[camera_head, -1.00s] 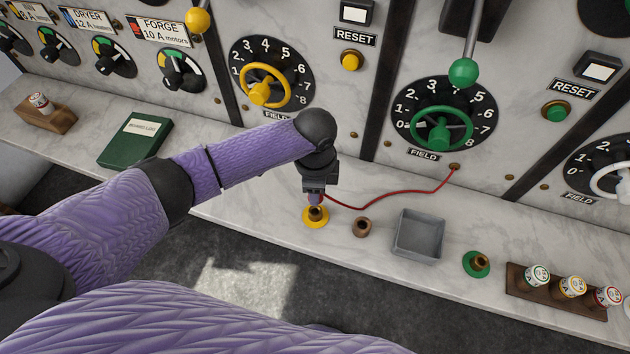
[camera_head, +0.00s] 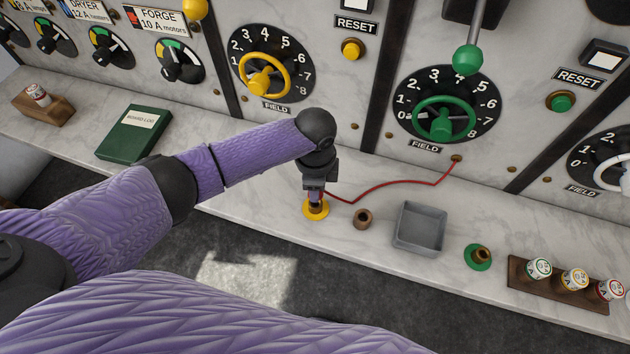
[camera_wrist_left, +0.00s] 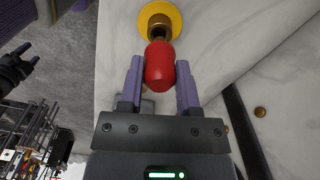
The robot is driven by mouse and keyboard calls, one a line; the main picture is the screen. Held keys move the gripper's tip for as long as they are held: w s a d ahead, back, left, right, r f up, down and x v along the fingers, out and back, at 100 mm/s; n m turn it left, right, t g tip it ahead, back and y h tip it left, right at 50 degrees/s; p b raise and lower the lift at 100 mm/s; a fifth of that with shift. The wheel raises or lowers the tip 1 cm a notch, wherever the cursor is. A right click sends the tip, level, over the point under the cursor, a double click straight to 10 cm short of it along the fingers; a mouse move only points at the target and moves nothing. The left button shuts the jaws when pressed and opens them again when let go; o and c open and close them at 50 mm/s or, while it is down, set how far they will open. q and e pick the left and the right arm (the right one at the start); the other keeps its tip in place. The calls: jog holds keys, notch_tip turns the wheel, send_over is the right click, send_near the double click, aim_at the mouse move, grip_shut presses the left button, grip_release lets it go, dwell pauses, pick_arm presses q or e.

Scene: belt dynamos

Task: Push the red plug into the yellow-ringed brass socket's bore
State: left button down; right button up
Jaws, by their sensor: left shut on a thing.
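The yellow-ringed brass socket (camera_head: 316,211) stands on the marble ledge, below the left gripper in the head view. It also shows at the top of the left wrist view (camera_wrist_left: 158,22). My left gripper (camera_head: 315,194) is shut on the red plug (camera_wrist_left: 160,66), held between its two purple fingers. The plug's far end meets or overlaps the socket's mouth in the wrist view; I cannot tell how deep it sits. In the head view the gripper hides most of the plug. A red cord (camera_head: 390,184) runs from near the gripper to the panel.
Right of the socket stand a plain brown socket (camera_head: 362,218), a grey tray (camera_head: 404,243) and a green-ringed socket (camera_head: 478,258). A wooden rack (camera_head: 525,287) holds white fuses. A green book (camera_head: 118,148) lies at left. The marble panel with handwheels rises behind.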

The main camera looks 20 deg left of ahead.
dwell(0.3)
dwell(0.4)
dwell(0.3)
pick_arm(q)
jog(key=shift+p, duration=0.3)
jog(key=shift+f+b, duration=0.35)
jog(key=shift+f, duration=0.4)
